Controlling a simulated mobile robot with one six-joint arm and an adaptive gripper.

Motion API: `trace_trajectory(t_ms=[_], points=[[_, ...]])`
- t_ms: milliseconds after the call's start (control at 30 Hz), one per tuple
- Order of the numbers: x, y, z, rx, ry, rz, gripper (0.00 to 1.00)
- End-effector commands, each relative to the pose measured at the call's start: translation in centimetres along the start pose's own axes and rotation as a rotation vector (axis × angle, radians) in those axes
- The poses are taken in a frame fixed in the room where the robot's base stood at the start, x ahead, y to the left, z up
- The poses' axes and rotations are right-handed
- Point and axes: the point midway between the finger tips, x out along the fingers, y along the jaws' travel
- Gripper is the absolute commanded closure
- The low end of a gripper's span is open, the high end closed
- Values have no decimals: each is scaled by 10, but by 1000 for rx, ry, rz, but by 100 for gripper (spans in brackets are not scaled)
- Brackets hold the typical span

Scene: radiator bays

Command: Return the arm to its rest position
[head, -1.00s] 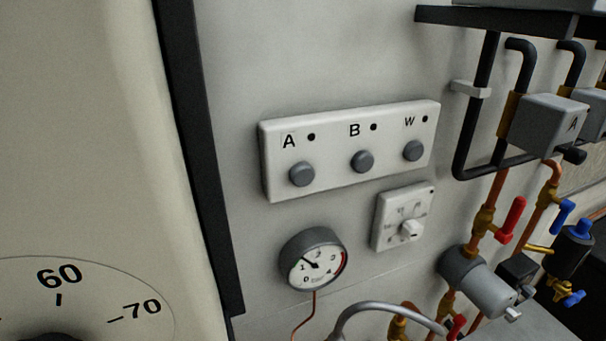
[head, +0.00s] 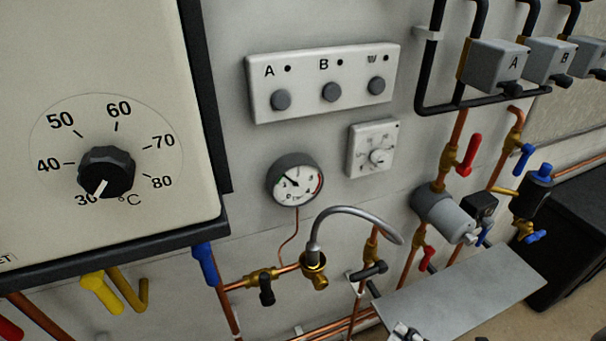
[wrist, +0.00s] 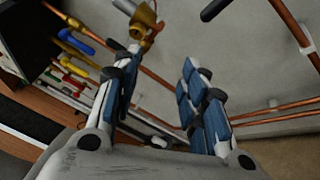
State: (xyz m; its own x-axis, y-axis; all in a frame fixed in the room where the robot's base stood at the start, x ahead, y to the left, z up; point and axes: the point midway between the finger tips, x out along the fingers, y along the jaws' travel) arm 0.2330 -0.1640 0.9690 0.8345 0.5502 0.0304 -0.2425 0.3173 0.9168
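My gripper (wrist: 160,68) is open in the wrist view. Its two fingers with blue pads stand apart, and nothing shows between them. Past the fingertips are a brass fitting (wrist: 143,24) and copper pipes at the wall. In the head view only a small white and dark part, which looks like the end of my arm, shows at the bottom edge, over the grey shelf. The rest of the arm is out of that view.
A boiler with a temperature dial (head: 106,172) fills the left. The wall holds a button panel (head: 322,84), a gauge (head: 295,180), a thermostat (head: 373,148), a curved hose (head: 352,212) and valved pipes. A grey shelf (head: 462,290) juts out below right.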

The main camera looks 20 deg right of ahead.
Motion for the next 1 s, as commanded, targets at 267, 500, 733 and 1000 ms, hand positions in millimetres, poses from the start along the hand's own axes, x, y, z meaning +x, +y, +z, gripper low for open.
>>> trace_trajectory(t_ms=[267,500,733,1000], points=[[41,60,-6,-486,599,44,61],[64,109,-14,-1003,1105,189,61],[82,156,-12,-1548,1512,403,61],[109,222,-4,-2257,1836,719,61]])
